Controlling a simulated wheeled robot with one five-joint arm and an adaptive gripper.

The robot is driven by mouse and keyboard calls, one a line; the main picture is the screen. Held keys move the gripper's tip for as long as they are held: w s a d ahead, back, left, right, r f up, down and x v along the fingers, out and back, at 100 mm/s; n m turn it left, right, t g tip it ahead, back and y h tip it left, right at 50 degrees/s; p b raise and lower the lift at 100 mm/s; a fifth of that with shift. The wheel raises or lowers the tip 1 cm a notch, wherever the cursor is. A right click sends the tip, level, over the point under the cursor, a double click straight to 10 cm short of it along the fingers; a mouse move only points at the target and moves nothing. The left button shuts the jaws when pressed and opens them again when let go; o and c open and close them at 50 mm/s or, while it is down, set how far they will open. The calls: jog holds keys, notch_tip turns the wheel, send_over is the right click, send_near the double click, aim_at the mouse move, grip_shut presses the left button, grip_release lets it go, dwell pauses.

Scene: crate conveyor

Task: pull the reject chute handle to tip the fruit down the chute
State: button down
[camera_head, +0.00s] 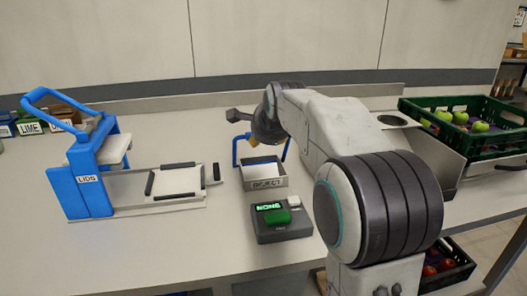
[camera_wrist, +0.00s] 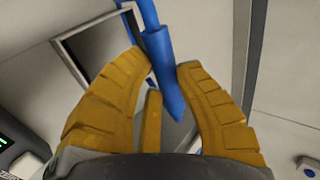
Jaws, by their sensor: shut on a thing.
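The reject chute (camera_head: 265,184) is a grey open box labelled REJECT in the middle of the table in the head view. Its blue handle (camera_head: 236,152) rises as a frame behind the box, partly hidden by my arm. In the wrist view the blue handle (camera_wrist: 157,45) runs between the yellow fingers of my gripper (camera_wrist: 162,65), which is shut on it. The chute's framed opening (camera_wrist: 75,42) shows beyond the fingers. My gripper is mostly hidden by my arm in the head view. I see no fruit in the chute's visible part.
A small device (camera_head: 282,222) with a green display reading NONE stands in front of the chute. A blue LIDS press (camera_head: 88,180) with a flat plate stands at left. A green crate (camera_head: 487,152) of fruit is at right. The front left of the table is clear.

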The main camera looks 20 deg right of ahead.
jog(key=s+f+t+b, duration=0.1)
jog(key=b, duration=0.3)
jog(key=s+f+t+b, duration=0.1)
jog(key=f+b, duration=0.1)
jog(key=b, duration=0.3)
jog(key=s+f+t+b, duration=0.2)
jog(key=b, duration=0.3)
jog(key=shift+s+a+h, duration=0.1)
jog(key=shift+a+h, duration=0.3)
jog(key=shift+s+a+f+b, duration=0.1)
jog(key=shift+s+f+b, duration=0.4)
jog(key=shift+b, duration=0.35)
jog(key=shift+s+a+f+b, duration=0.1)
jog(key=shift+s+f+b, duration=0.2)
jog(key=shift+f+b, duration=0.45)
jog(key=shift+r, duration=0.1)
